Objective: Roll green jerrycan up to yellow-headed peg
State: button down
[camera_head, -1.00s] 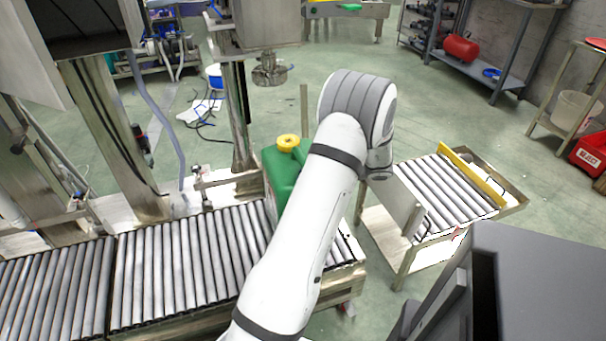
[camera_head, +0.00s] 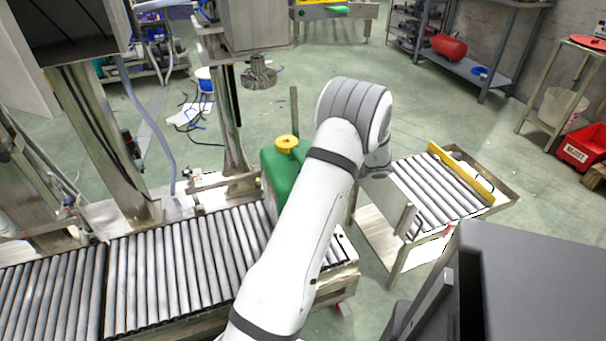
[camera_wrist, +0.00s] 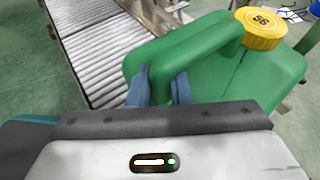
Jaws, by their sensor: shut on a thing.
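The green jerrycan (camera_head: 281,176) with a yellow cap (camera_head: 286,142) stands upright on the roller conveyor (camera_head: 190,262), close to its right end. My white arm hides much of it in the head view. In the wrist view the jerrycan (camera_wrist: 222,75) fills the upper middle. My gripper (camera_wrist: 160,88) is shut on its handle, with a blue finger on each side. The jaws are hidden behind the arm in the head view. I cannot make out a yellow-headed peg in either view.
A small roller table (camera_head: 436,190) with a yellow rail stands to the right, across a gap from the conveyor. A dark grey box-like body fills the lower right.

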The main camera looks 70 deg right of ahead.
jog(key=shift+s+d+f, duration=0.4)
jog(key=shift+s+d, duration=0.2)
jog(key=shift+s, duration=0.2)
dwell(0.9)
jog(key=c, duration=1.6)
grip_release()
jog(key=o, duration=0.8)
jog(key=shift+d+r, duration=0.1)
jog(key=shift+r, duration=0.1)
jog(key=shift+o, duration=0.4)
jog(key=o, duration=0.5)
